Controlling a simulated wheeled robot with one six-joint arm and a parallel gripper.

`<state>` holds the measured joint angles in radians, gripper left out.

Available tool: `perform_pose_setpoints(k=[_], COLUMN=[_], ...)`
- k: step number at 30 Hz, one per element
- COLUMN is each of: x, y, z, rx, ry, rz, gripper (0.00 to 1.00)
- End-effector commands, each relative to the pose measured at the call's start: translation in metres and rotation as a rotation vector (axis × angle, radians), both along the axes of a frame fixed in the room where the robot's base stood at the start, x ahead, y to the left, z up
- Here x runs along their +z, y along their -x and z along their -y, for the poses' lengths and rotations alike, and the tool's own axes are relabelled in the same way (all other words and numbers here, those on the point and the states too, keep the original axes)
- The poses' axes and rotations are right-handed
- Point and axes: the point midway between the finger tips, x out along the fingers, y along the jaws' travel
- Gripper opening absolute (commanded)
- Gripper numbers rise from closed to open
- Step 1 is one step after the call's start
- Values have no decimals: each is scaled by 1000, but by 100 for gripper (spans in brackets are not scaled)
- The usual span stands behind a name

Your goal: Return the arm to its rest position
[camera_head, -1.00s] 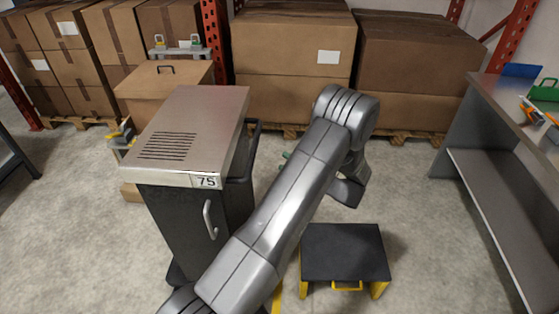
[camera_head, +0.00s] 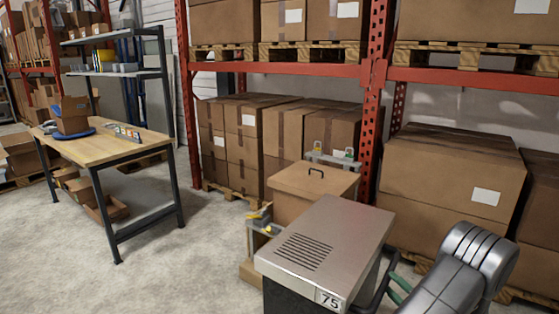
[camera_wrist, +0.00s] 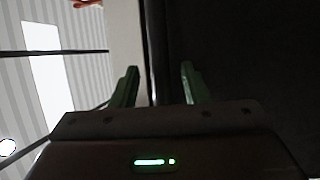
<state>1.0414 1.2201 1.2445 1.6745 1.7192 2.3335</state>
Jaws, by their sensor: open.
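My gripper (camera_wrist: 158,85) shows in the wrist view with its two green fingers apart and nothing between them. Behind the fingers are a dark surface on the right and a pale ceiling or wall with a bright panel on the left. In the head view my arm is bent at the lower right corner, beside the metal-topped cabinet (camera_head: 330,250) marked 75. A bit of green shows between the cabinet and the arm, but the gripper itself cannot be made out there.
A brown lidded box (camera_head: 312,190) stands behind the cabinet. A wooden workbench (camera_head: 110,145) with small items is at the left. Red racking (camera_head: 372,110) with cartons (camera_head: 450,185) closes the back. Grey floor (camera_head: 180,255) is clear between bench and cabinet.

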Motion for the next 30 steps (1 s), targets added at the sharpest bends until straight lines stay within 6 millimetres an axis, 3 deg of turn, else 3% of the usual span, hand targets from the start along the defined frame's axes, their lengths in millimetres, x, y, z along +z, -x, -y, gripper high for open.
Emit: perform_pose_setpoints(k=[3,9,24,30], x=[5,8,9,22], y=[-18,-36,-38,-38], z=[-12,-23,-26,-24], rx=[3,2,0,-3], ry=[0,0,0,5], rz=[0,1,1,7], gripper=[41,41,41,41])
